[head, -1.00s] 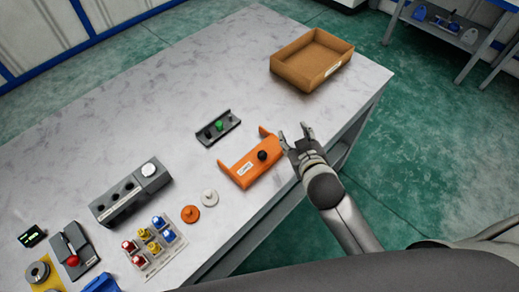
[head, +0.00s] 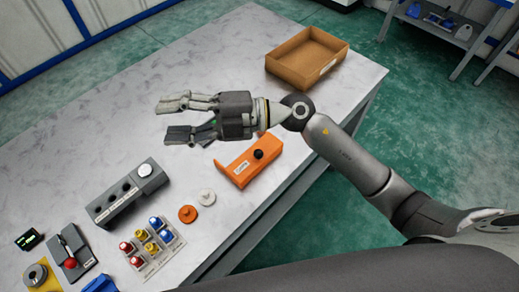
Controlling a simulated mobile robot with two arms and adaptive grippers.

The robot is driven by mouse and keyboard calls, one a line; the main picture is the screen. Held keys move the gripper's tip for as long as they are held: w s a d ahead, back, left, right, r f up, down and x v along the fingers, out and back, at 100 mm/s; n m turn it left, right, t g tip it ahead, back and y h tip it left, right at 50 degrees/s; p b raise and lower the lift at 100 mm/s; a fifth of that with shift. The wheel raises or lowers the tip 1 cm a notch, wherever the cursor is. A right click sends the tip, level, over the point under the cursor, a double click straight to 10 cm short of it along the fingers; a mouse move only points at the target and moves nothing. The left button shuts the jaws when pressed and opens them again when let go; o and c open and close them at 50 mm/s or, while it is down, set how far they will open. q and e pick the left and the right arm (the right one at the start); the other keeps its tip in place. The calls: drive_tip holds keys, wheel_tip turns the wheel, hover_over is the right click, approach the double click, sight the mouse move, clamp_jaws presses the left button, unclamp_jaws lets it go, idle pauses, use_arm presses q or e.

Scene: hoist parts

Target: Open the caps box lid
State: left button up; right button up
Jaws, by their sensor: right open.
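My right gripper (head: 168,119) reaches in from the right above the table, with its fingers apart, empty and pointing left. Below and right of it on the table is an orange box-like part (head: 240,173) with a black knob (head: 258,154) on top and a small white label. The label is too small to read surely, so I cannot be certain that this is the caps box. The gripper is apart from it. The gripper hides most of the dark tray with a green part behind it. My left gripper is not in view.
An open brown carton (head: 287,76) stands at the table's far right. An orange disc (head: 187,213) and a white disc (head: 206,197) lie near the front edge. A grey control box (head: 115,204), several coloured parts and a red-button unit (head: 70,262) stand at left. The table's upper left is clear.

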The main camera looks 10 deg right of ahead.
wheel_tip(320, 180, down, 5)
drive_tip(key=s+n+g+h, duration=0.1)
drive_tip(key=n+g+h, duration=0.1)
drive_tip(key=h, duration=0.2)
drive_tip(key=m+h, duration=0.1)
drive_tip(key=h, duration=1.1)
approach(259, 151)
drive_tip(key=shift+t, duration=0.3)
drive_tip(key=x, duration=0.3)
drive_tip(key=p+x, duration=0.1)
drive_tip(key=x, duration=0.2)
drive_tip(key=p+x, duration=0.1)
drive_tip(key=x, duration=0.2)
drive_tip(key=shift+s+f, duration=0.3)
drive_tip(key=shift+f, duration=0.15)
clamp_jaws()
